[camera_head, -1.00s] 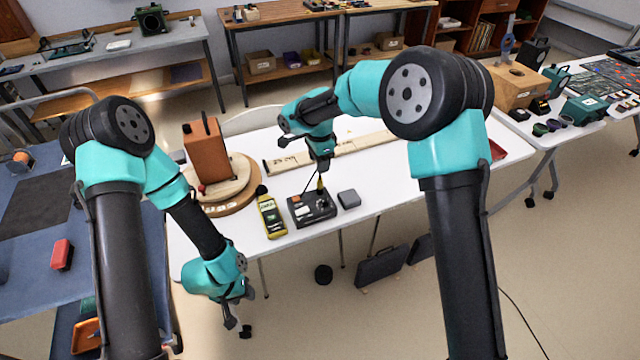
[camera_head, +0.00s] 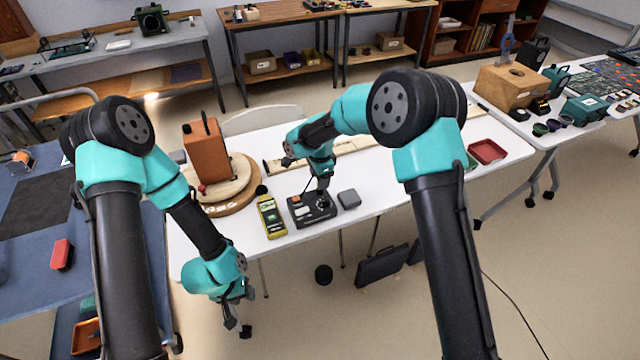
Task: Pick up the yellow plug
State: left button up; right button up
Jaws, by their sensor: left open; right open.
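A black box (camera_head: 300,219) with an orange part and a light label on top sits on the white table (camera_head: 385,190). My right gripper (camera_head: 322,187) is open, pointing down just over the back right of this box, and a thin dark cable (camera_head: 305,185) rises beside it. The yellow plug cannot be made out; the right gripper covers the spot where a small yellow piece showed earlier. My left gripper (camera_head: 237,316) is open and empty, hanging in front of the table's near edge.
A yellow meter (camera_head: 271,217) lies left of the black box and a small grey box (camera_head: 349,199) right of it. A round wooden base (camera_head: 238,198) carries a brown block (camera_head: 206,152). A red tray (camera_head: 487,151) lies at the right.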

jog(key=shift+f, duration=1.35)
jog(key=shift+c, duration=0.4)
jog(key=shift+w, duration=0.1)
grip_shut()
